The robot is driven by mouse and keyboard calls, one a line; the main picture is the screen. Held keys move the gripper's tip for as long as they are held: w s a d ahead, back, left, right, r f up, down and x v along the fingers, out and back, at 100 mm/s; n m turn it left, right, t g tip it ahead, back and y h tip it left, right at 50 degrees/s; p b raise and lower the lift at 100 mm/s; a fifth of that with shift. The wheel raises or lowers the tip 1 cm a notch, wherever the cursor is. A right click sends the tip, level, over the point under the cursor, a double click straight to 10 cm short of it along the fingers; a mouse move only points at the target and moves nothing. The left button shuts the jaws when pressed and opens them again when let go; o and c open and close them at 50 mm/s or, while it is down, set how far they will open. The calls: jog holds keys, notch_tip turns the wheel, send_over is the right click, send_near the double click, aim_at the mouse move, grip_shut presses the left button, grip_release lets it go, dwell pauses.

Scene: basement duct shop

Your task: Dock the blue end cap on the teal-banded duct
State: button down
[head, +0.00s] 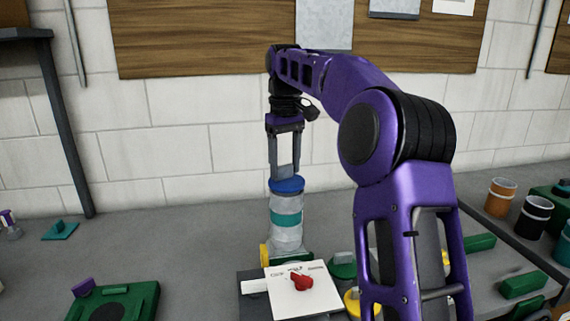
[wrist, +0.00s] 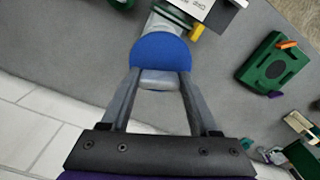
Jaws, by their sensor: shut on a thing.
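The blue end cap (head: 287,185) is at the top of the upright grey duct (head: 287,236), which has a teal band (head: 287,218) around its middle. My gripper (head: 285,176) points down from above, with its fingers on the cap. In the wrist view the blue cap (wrist: 160,52) lies at the tips of the two fingers of my gripper (wrist: 160,72). The duct (wrist: 158,80) shows only in small part behind the cap. The cap looks level and in line with the duct, but I cannot tell whether it is fully seated.
A green plate (head: 118,302) lies at the front left and a teal piece (head: 60,230) farther back. Orange (head: 500,198) and black (head: 533,215) cups stand at the right.

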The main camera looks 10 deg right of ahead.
jog(key=shift+f+b, duration=0.3)
jog(key=shift+f, duration=0.3)
jog(key=shift+c, duration=2.1)
grip_release()
jog(key=shift+r, duration=0.1)
